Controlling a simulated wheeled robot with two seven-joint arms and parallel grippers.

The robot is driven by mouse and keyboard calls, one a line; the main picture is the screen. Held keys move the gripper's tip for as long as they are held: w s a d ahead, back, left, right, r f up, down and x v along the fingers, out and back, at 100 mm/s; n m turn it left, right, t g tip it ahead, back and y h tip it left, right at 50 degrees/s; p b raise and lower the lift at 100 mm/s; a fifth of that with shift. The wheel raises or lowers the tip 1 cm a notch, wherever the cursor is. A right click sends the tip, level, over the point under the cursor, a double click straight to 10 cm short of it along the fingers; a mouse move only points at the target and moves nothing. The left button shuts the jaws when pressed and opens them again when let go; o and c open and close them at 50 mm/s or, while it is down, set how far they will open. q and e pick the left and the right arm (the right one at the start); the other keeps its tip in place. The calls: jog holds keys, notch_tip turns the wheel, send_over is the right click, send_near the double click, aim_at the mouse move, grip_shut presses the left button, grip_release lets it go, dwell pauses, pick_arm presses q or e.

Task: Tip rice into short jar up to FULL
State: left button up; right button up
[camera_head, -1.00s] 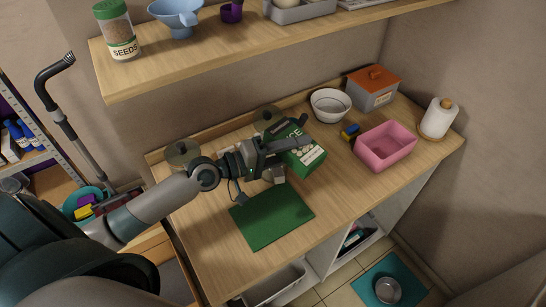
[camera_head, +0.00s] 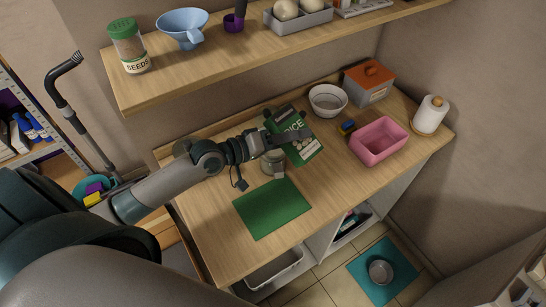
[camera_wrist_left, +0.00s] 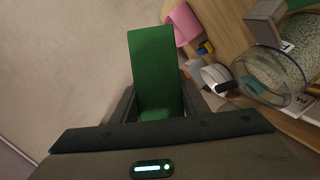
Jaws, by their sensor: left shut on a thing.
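My left gripper (camera_head: 275,142) is shut on the green rice box (camera_head: 305,150), which is held tilted above the counter. In the left wrist view the green box (camera_wrist_left: 155,70) stands out between the fingers. A short glass jar (camera_head: 272,163) stands on the counter just below the gripper, behind the green mat. The left wrist view shows a glass jar (camera_wrist_left: 280,72) at the right with pale grains visible in or through it. I cannot tell which jar this is, nor read any fill mark. My right gripper is not in view.
The green mat (camera_head: 272,208) lies clear at the counter's front. A white bowl (camera_head: 328,101), pink bin (camera_head: 379,141), lidded grey box (camera_head: 369,84) and paper roll (camera_head: 430,114) stand to the right. The shelf above holds a seeds jar (camera_head: 129,45) and blue funnel (camera_head: 183,27).

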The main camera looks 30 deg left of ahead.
aim_at(296, 124)
pick_arm(q)
jog(key=shift+r, duration=0.1)
jog(key=shift+r, duration=1.45)
jog(key=r+m+y, duration=0.1)
jog(key=m, duration=0.1)
jog(key=shift+r+m+y, duration=0.1)
jog(key=shift+m+y, duration=0.2)
jog(key=shift+r+m+y, duration=0.4)
jog(key=shift+m+y, duration=0.4)
jog(key=shift+m, duration=0.4)
jog(key=shift+r+m+y, duration=0.3)
jog(key=shift+r+m, duration=0.2)
jog(key=shift+r+m+y, duration=0.5)
jog(key=shift+m+y, duration=0.1)
jog(key=shift+m, duration=0.2)
